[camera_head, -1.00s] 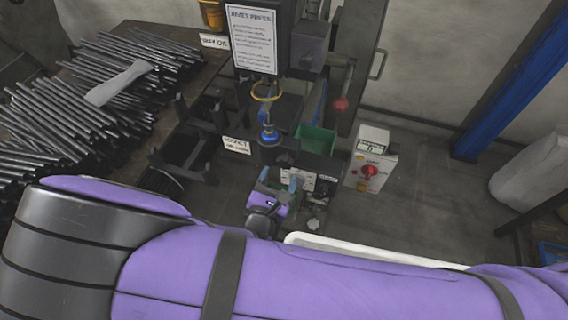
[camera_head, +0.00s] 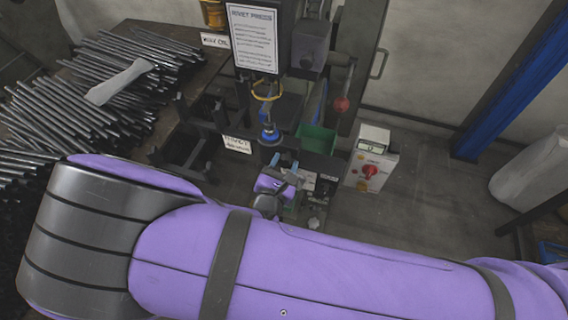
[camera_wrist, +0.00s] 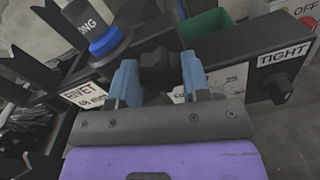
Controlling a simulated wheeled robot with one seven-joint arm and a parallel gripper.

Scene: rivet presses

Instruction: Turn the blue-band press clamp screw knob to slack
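The blue-band press shows its blue-ringed ram (camera_head: 270,134), also in the wrist view (camera_wrist: 108,40). A black lobed knob (camera_wrist: 160,70) on the dark press body lies between my gripper's blue fingertips in the wrist view. My gripper (camera_wrist: 160,78) has its fingers spread, one on each side of this knob; whether they touch it I cannot tell. In the head view my gripper (camera_head: 283,165) is in front of the press base and hides the knob. A second black knob (camera_wrist: 278,88) sits to the right, below a white TIGHT label (camera_wrist: 284,54).
A green bin (camera_head: 316,139) stands right behind the press base. A control box (camera_head: 372,160) with a red knob is to the right. A red-ball lever (camera_head: 341,103) hangs above. Metal rods (camera_head: 70,110) are piled at left. Floor to the right is open.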

